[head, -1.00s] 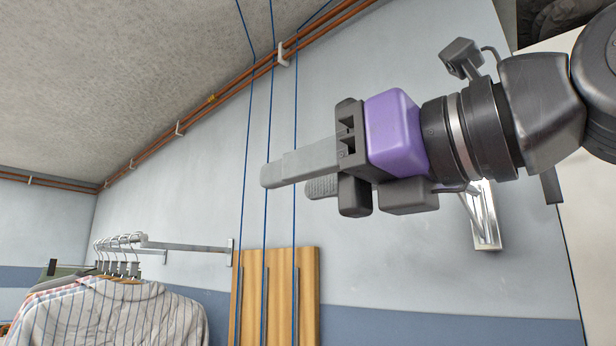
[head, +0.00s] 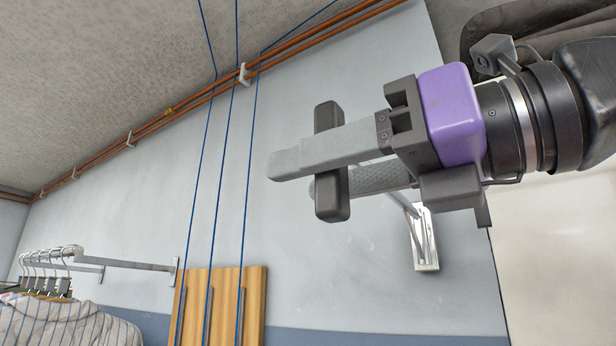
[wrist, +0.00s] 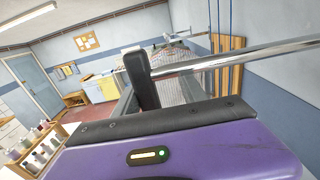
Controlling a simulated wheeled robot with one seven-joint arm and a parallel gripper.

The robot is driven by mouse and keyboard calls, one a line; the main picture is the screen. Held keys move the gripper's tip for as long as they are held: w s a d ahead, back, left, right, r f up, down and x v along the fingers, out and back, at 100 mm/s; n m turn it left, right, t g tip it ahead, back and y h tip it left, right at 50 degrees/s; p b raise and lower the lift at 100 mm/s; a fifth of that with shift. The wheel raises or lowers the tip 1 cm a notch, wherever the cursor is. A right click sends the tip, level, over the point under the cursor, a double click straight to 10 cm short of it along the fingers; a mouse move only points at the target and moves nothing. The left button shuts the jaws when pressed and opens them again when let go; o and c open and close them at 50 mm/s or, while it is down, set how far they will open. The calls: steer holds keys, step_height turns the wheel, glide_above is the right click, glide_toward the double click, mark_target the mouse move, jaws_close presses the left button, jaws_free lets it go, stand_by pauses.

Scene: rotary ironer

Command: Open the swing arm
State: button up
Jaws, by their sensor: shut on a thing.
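The swing arm is a shiny metal rod (wrist: 235,62) with a dark upright grip (wrist: 142,80) at its end, seen in the wrist view. In the head view the grip (head: 332,203) stands upright between the fingers of my gripper (head: 300,177), showing above and below the light grey finger. It sits toward the fingertips. My gripper is shut on this grip. The rod is mostly hidden behind my gripper in the head view; the white wall bracket (head: 425,240) shows at the right, below my gripper.
A wooden board (head: 252,300) with blue lines running up to copper pipes (head: 150,130) is on the wall. A clothes rail (head: 125,263) with hanging shirts stands at the left. The wrist view shows a shelf of bottles (wrist: 38,148) and a blue door (wrist: 35,85).

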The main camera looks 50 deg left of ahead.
steer(key=shift+w+d, duration=0.1)
steer(key=shift+w, duration=0.05)
steer(key=v, duration=0.8)
steer(key=shift+d, duration=0.4)
stand_by(0.4)
steer(key=shift+p, duration=0.3)
stand_by(0.4)
